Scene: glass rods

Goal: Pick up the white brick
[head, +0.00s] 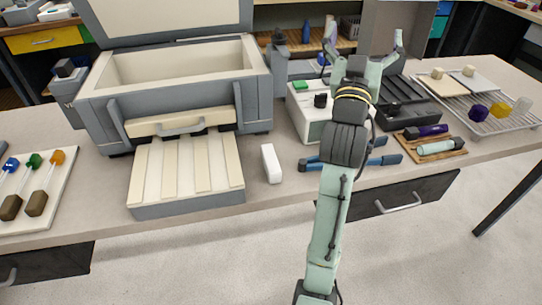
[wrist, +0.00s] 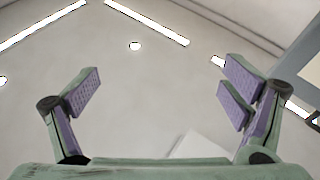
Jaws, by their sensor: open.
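The white brick (head: 271,164) stands on the grey bench, just right of the ribbed cream-and-grey ramp, in the head view. My gripper (head: 365,32) is raised above the back of the bench, to the right of and well away from the brick. Its fingers point upward and are spread. In the wrist view my gripper (wrist: 162,88) is open with nothing between its pads. That view shows the ceiling with its lights, and the brick is not in it.
A large open grey furnace-like box (head: 185,85) stands behind the ramp (head: 187,175). Blue-handled tongs (head: 372,160) lie right of the brick, partly behind my arm. A white device (head: 310,115) stands behind them. A board with coloured-tip rods (head: 40,190) lies at left. Bench front near the brick is clear.

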